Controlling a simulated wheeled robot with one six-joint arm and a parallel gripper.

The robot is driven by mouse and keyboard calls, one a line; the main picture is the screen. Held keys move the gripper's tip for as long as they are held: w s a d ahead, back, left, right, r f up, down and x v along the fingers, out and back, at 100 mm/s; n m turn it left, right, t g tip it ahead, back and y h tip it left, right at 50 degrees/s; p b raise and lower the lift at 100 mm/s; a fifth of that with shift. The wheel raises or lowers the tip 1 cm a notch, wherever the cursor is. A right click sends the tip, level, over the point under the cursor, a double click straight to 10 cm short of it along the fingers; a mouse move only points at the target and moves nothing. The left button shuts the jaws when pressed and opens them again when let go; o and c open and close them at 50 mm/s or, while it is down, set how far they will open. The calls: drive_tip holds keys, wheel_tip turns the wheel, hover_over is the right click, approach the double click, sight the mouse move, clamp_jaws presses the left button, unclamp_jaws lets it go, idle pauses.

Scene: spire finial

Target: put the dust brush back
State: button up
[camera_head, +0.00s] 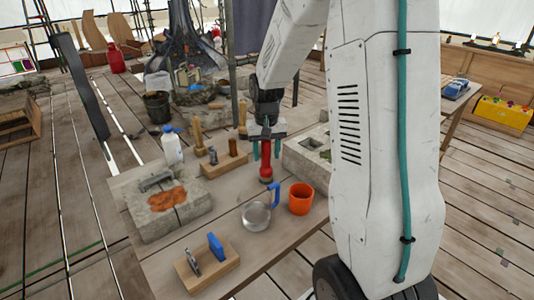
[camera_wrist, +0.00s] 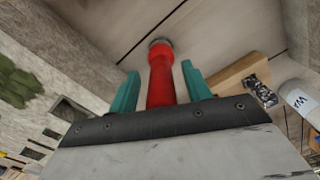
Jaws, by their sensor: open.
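My gripper (camera_head: 266,150) points down over the worktable, its two teal fingers open. A red round-handled tool (camera_head: 266,168) stands upright below it, its lower end near the tabletop. In the wrist view the red tool (camera_wrist: 161,80) rises between the teal fingers (camera_wrist: 160,88), with a gap on either side and a grey collar at its far end. I see no bristles on it, so I cannot tell if it is the dust brush. A wooden tool block (camera_head: 225,165) left of the gripper holds tools upright. Wooden-handled tools (camera_head: 198,137) stand behind it.
A glass jug with blue handle (camera_head: 257,216) and an orange cup (camera_head: 301,198) stand close in front. A hollow concrete block (camera_head: 306,160) is at right. A white bottle (camera_head: 172,147), a stone block (camera_head: 160,214) and another wooden block (camera_head: 206,268) occupy the left.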

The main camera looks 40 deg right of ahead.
wheel_tip(320, 180, up, 12)
drive_tip(key=shift+f, duration=0.25)
drive_tip(key=s+a+r+n, duration=0.1)
drive_tip(key=s+a, duration=0.4)
drive_tip(key=s, duration=0.4)
drive_tip(key=s+a+r+n, duration=0.1)
drive_tip(key=s+a+n, duration=0.1)
drive_tip(key=s+a, duration=0.4)
drive_tip(key=s+a+r+n+t, duration=0.1)
drive_tip(key=s+a, duration=0.4)
drive_tip(key=s, duration=0.7)
drive_tip(key=shift+a+r+n, duration=0.25)
drive_tip(key=shift+r+n, duration=0.25)
